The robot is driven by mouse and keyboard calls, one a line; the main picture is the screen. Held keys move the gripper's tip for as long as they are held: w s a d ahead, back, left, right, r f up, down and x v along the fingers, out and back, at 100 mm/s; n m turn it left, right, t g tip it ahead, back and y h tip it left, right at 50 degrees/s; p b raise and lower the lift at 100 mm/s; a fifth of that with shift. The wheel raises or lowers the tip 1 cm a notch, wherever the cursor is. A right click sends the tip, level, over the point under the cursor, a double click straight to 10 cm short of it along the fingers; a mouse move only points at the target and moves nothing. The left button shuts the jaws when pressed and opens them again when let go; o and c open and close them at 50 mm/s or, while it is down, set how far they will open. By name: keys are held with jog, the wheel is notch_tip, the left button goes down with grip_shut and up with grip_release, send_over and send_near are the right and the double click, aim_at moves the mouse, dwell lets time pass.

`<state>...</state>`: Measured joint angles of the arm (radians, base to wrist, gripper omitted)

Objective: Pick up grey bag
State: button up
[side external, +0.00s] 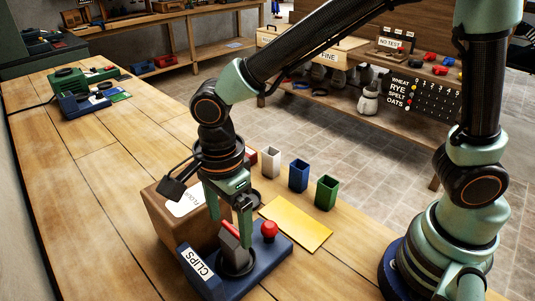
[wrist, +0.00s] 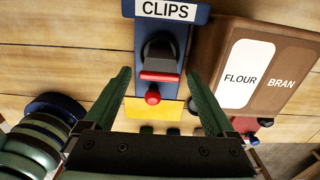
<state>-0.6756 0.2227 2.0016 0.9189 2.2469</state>
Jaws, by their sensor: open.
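A small grey piece (side external: 233,251) with a red bar along its top sits on the dark round seat of the blue block labelled CLIPS (side external: 199,264). It may be the grey bag, but I cannot tell for sure. In the wrist view the grey piece (wrist: 160,50) and its red bar lie between my fingertips, with gaps on both sides. My gripper (side external: 228,236) points down over the block, open and empty. In the wrist view my gripper (wrist: 158,75) has its fingers spread wide. In the side view a finger hides part of the piece.
A brown box labelled FLOUR and BRAN (wrist: 270,65) stands close beside the block. A red knob (side external: 269,230) rises from the block. A yellow sheet (side external: 296,222) and white, blue and green cups (side external: 327,192) lie beyond.

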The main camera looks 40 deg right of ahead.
aim_at(233, 237)
jog(key=shift+d+f, duration=0.2)
jog(key=shift+f, duration=2.5)
grip_shut()
jog(key=shift+r, duration=0.15)
